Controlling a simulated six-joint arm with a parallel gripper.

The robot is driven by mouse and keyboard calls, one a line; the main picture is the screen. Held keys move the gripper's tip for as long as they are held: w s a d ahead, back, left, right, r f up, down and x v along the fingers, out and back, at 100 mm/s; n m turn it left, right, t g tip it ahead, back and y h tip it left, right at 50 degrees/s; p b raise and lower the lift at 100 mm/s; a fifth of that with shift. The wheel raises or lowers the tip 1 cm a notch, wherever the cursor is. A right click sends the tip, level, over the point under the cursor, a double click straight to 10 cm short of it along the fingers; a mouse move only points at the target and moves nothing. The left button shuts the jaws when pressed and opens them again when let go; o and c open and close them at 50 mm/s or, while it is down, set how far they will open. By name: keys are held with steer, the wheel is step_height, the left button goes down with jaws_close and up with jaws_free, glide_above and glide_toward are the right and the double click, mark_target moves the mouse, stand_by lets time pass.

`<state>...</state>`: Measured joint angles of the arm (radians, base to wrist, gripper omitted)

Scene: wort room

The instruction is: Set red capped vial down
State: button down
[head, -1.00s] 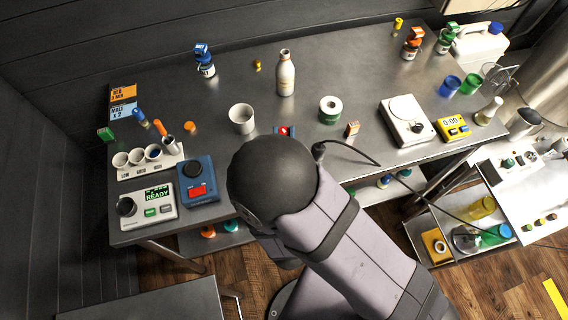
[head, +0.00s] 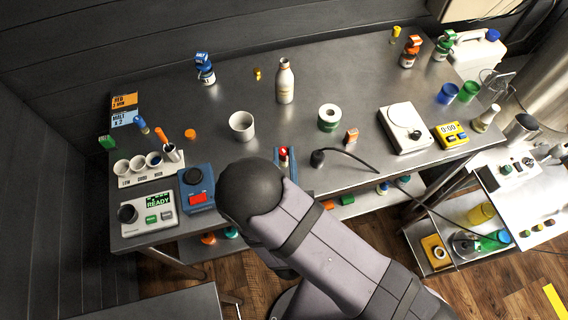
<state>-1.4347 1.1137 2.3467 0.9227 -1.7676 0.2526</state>
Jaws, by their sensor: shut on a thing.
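The small red cap of the vial (head: 284,151) shows just beyond the dark round joint of my arm, over the front middle of the steel bench (head: 225,95). I take these for my gripper (head: 285,158), shut on the red capped vial. My arm hides most of the gripper and the vial's lower part. I cannot tell whether the vial touches the bench.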

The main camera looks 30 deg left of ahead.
steer(key=shift+f+p, duration=0.55)
steer(key=shift+f, duration=1.5)
steer(key=shift+f, duration=0.1)
steer(key=shift+f, duration=0.15)
steer(key=c, duration=1.6)
jaws_free()
steer(key=shift+o, duration=0.2)
steer(key=shift+s, duration=0.1)
steer(key=shift+v, duration=1.6)
steer(key=shift+o, duration=0.5)
steer(key=shift+v, duration=0.85)
